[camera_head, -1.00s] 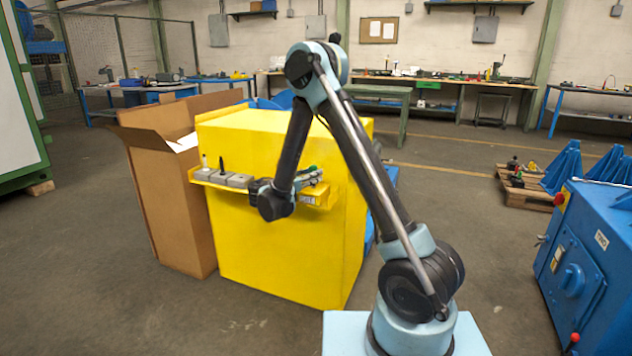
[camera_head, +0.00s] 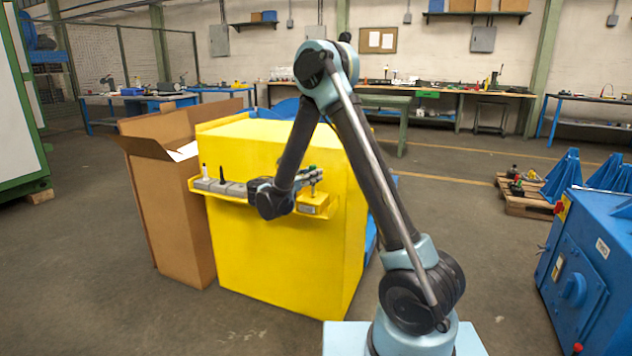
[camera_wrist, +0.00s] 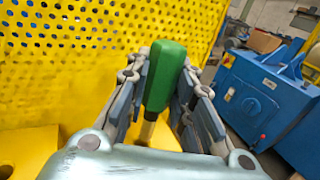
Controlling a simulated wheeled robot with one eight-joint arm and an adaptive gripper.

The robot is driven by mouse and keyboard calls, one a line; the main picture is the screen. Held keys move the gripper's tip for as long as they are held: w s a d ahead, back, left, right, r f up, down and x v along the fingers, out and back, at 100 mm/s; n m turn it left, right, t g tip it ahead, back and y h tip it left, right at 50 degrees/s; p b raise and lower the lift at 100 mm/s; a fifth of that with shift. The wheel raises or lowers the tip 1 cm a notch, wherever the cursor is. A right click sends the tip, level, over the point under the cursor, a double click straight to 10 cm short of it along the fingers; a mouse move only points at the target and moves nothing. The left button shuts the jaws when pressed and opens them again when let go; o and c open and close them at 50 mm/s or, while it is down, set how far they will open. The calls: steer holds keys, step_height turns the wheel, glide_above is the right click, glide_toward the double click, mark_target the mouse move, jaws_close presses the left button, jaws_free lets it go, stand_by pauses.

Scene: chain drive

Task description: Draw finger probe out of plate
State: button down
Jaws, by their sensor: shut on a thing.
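The finger probe has a green handle (camera_wrist: 165,75) and a thin brass-coloured shaft below it. My gripper (camera_head: 312,175) is shut on the probe, with its fingers on both sides of the green handle in the wrist view. In the head view the green top (camera_head: 312,167) shows above the fingers, and a short length of shaft shows below them.
The ledge on the yellow cabinet (camera_head: 280,255) also carries grey blocks (camera_head: 222,187) with a black pin (camera_head: 221,174) and a white pin (camera_head: 205,171). An open cardboard box (camera_head: 175,215) stands at left. A blue machine (camera_head: 590,265) stands at right. Floor between is clear.

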mark_target(313, 165)
steer(key=shift+r, duration=2.4)
steer(key=shift+s, duration=0.1)
